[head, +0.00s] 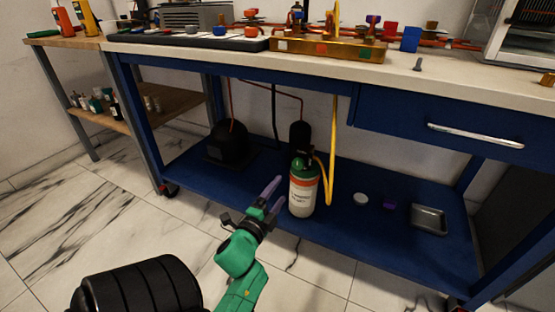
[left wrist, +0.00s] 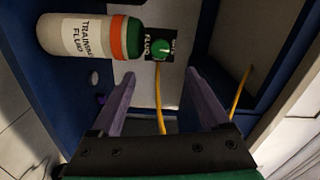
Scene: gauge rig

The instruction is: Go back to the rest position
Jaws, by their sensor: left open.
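My left gripper (head: 271,193) is open and empty, in front of the lower shelf of the blue workbench in the head view. Its two purple-grey fingers (left wrist: 160,92) stand apart in the left wrist view, with nothing between them. Just beyond it, a white bottle (head: 302,188) with an orange band and green top stands on the shelf. The bottle also shows in the left wrist view (left wrist: 80,36), labelled as training fluid. I cannot tell from the head view whether a finger touches it. My right gripper is not in view.
The workbench's lower shelf (head: 345,240) holds a black compressor-like unit (head: 228,145), a metal tray (head: 428,218), a white round piece (head: 361,199) and a purple piece (head: 389,203). A yellow hose (head: 332,150) hangs beside the bottle. The drawer (head: 440,125) is shut. Marble floor (head: 60,220) is clear at left.

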